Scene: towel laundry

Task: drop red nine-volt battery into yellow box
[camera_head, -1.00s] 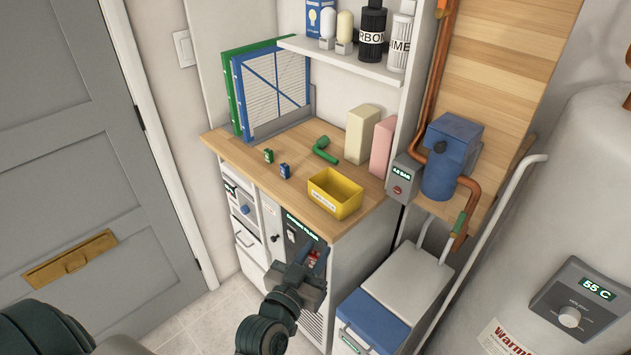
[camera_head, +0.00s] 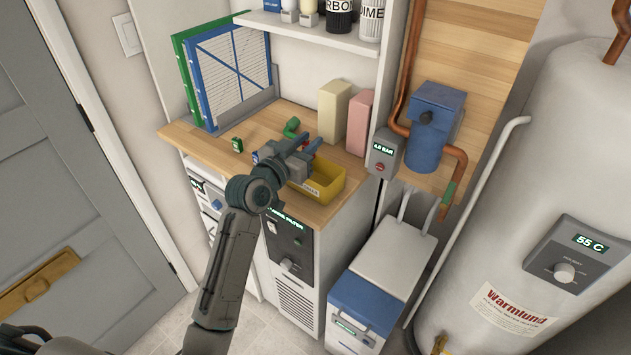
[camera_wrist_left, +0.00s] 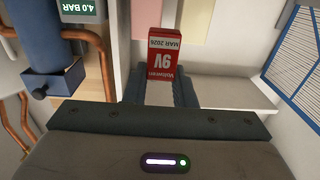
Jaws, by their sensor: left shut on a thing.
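The red nine-volt battery (camera_wrist_left: 165,55) shows in the left wrist view between the fingertips of my left gripper (camera_wrist_left: 161,90), which is shut on it. Its label reads 9V. In the head view my left gripper (camera_head: 305,146) is over the wooden counter, at the back left part of the yellow box (camera_head: 324,190), and appears above it. The yellow box is open-topped and partly covered by the gripper. My right gripper is not in view.
A green battery (camera_head: 237,144) and a mostly covered blue one (camera_head: 255,157) are on the counter (camera_head: 272,122) left of my gripper. A green pipe elbow (camera_head: 291,127) lies behind it. Cream (camera_head: 334,111) and pink (camera_head: 359,122) blocks stand behind the box. A shelf (camera_head: 310,38) overhangs the back.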

